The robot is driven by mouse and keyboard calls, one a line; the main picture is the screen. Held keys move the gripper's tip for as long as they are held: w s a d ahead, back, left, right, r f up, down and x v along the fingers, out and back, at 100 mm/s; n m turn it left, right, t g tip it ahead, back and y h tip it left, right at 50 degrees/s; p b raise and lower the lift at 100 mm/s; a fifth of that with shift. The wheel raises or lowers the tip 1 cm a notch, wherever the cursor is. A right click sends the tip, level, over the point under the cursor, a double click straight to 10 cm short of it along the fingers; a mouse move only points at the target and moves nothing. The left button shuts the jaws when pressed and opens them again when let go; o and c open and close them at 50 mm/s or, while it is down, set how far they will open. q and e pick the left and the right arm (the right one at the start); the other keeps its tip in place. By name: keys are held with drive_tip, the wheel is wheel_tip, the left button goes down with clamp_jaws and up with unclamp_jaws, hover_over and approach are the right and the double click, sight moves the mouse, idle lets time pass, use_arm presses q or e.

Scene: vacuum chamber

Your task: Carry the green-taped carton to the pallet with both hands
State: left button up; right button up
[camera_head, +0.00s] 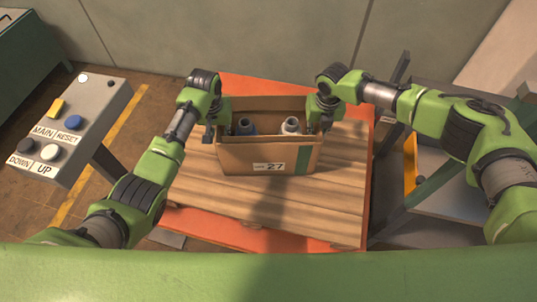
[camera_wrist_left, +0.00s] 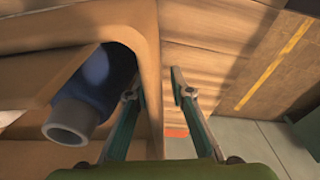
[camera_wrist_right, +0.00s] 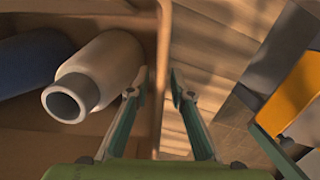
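The brown open-topped carton (camera_head: 240,160) is upright over a slatted wooden surface (camera_head: 195,190) that looks like the pallet; I cannot tell if it touches the boards. Two bottle-like items stand inside, one blue (camera_wrist_left: 90,95) and one white (camera_wrist_right: 95,75). My left gripper (camera_head: 213,128) is at the carton's left wall, one finger inside and one outside. My right gripper (camera_head: 326,118) straddles the right wall the same way.
The boards lie on an orange platform (camera_head: 240,86). A control box (camera_head: 75,125) with MAIN, RESET, DOWN and UP buttons stands at the left. A grey frame with a yellow part (camera_head: 410,160) stands close at the right. Bare boards show in front of the carton.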

use_arm(q)
drive_tip(key=r, duration=0.3)
drive_tip(key=s+r, duration=0.1)
drive_tip(key=r, duration=0.7)
drive_tip(key=shift+s+r, duration=0.2)
drive_tip(key=shift+r, duration=0.2)
use_arm(e)
drive_tip(key=shift+r, duration=0.1)
drive_tip(key=r, duration=0.4)
drive_tip(key=s+r, duration=0.1)
drive_tip(key=r, duration=0.6)
drive_tip(key=shift+s+r, duration=0.2)
drive_tip(key=shift+r, duration=0.15)
